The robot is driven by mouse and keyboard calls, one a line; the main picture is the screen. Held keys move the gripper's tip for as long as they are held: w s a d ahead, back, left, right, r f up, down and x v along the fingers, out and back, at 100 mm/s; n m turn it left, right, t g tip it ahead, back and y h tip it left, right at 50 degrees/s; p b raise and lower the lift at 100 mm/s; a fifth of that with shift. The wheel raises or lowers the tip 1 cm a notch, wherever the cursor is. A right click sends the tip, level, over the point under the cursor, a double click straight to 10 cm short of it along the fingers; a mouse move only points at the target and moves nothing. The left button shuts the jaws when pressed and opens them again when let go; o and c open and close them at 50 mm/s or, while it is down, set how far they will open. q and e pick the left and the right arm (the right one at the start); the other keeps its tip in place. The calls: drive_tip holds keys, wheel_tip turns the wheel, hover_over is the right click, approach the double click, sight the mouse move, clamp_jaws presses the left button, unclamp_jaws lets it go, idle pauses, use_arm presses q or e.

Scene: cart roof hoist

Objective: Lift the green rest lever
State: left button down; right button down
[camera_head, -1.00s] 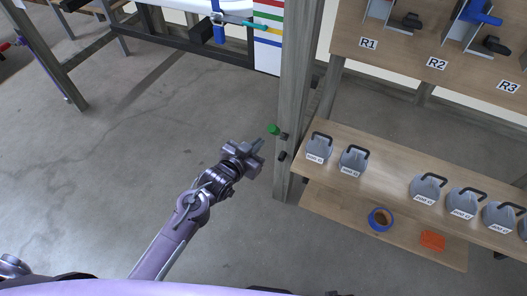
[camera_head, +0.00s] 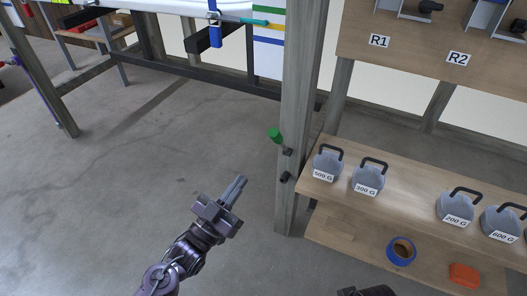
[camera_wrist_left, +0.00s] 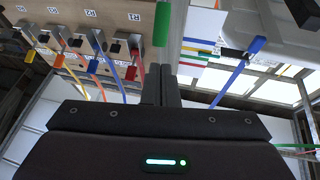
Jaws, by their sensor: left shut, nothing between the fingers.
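The green rest lever (camera_head: 274,134) shows as a short green grip sticking out from the left side of a wooden post (camera_head: 294,150), by a dark mount.
A shelf (camera_head: 425,178) right of the post holds several grey labelled weights. A blue tape roll (camera_head: 401,251) and an orange block (camera_head: 464,274) lie on the lower board. A second dark peg (camera_head: 285,177) is on the post below the lever.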

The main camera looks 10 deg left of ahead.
sight(271, 139)
use_arm(q)
drive_tip(key=x, duration=1)
drive_tip(key=shift+w+d, duration=0.2)
drive_tip(key=shift+w, duration=0.15)
drive_tip(key=shift+r, duration=0.2)
